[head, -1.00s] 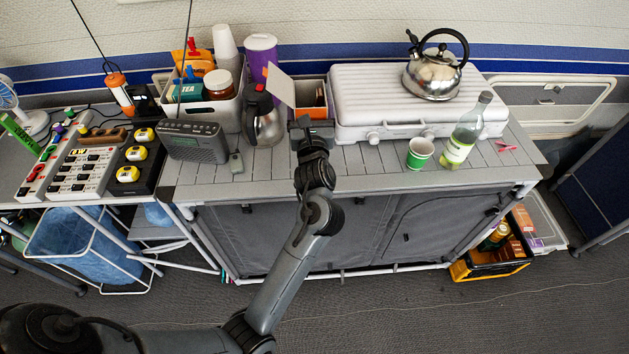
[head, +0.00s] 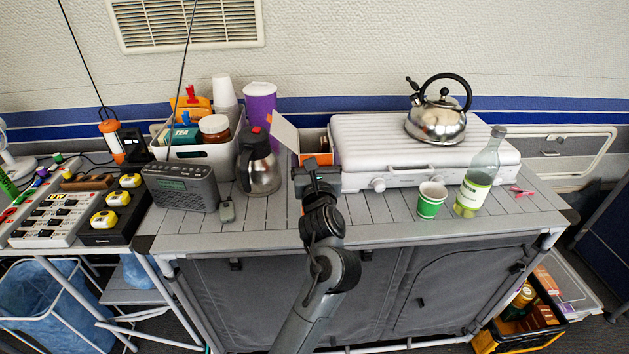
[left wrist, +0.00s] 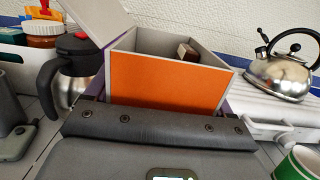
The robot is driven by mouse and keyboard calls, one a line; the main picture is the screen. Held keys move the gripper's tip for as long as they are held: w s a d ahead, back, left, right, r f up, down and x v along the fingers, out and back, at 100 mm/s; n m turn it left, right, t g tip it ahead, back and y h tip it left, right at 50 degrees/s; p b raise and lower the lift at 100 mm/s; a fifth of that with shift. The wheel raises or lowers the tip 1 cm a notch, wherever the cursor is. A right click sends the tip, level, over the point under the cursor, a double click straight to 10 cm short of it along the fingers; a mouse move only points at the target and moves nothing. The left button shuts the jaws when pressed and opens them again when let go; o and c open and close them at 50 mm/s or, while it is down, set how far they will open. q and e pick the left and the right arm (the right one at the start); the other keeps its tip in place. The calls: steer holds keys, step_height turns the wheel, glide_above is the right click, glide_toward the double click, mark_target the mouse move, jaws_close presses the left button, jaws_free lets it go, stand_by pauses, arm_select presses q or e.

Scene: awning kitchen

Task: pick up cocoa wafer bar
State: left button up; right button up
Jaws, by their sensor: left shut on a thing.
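My left gripper (head: 318,172) is at the front of an open box (head: 315,140) on the cabinet top. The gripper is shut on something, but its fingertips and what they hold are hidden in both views. In the left wrist view the box's orange front panel (left wrist: 165,80) stands just beyond the dark gripper body, with the lid flap raised at the left. A small brown piece with a pale end (left wrist: 187,52) shows inside the box; I cannot tell whether it is the cocoa wafer bar. My right gripper is out of view.
A steel flask (head: 259,168) and a grey radio (head: 180,187) stand left of the gripper. A white stove case (head: 400,155) bearing a kettle (head: 436,122) is at the right. A green cup (head: 431,200) and a bottle (head: 478,178) stand before it. The cabinet's front strip is mostly clear.

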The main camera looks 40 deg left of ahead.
arm_select(q)
step_height(320, 180, down, 4)
steer(key=shift+b, duration=0.55)
steer(key=shift+f+b, duration=0.25)
steer(key=shift+b, duration=0.05)
steer(key=o, duration=1.3)
steer(key=shift+r, duration=0.1)
